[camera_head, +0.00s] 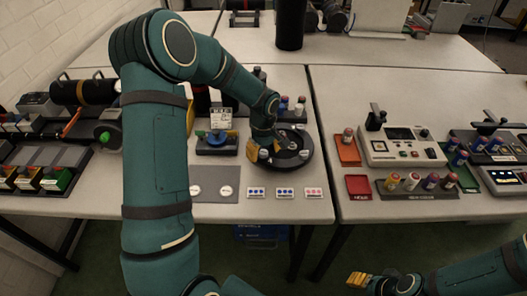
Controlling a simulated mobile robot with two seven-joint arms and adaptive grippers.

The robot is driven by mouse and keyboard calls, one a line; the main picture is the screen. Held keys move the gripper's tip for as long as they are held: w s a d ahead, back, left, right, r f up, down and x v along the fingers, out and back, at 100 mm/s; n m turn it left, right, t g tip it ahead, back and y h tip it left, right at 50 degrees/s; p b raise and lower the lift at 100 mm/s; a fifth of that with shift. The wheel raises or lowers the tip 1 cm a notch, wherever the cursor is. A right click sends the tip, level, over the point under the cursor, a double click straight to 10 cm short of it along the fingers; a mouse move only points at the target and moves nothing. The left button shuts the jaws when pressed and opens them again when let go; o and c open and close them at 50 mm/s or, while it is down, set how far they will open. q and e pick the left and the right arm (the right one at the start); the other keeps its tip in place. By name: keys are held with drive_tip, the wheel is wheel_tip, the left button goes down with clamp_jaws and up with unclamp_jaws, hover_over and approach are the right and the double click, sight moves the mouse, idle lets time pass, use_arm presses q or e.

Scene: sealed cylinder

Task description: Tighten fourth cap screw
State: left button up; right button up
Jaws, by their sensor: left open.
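A round black fixture (296,160) lies on the middle table. Small light-topped pieces, perhaps cap screws, stand on it; one is at its right side (304,154). I cannot tell which is the fourth. My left gripper (262,151), with yellow fingertips, reaches down over the fixture's left edge. It is open, and one small light-topped piece (264,154) shows right by its fingertips; I cannot tell whether they touch. My arm and gripper hide part of the fixture's far left. My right gripper (358,279) is low at the right, in front of the tables and away from the fixture.
A blue-and-black device (217,143) stands left of the fixture. A grey mat (205,185) with two white discs and several small labelled cards (285,192) lie in front. Small bottles stand behind the fixture. The right table holds a red tray (358,187) and instruments (402,146).

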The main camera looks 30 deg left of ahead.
use_arm(q)
drive_tip(key=shift+o, duration=0.2)
clamp_jaws()
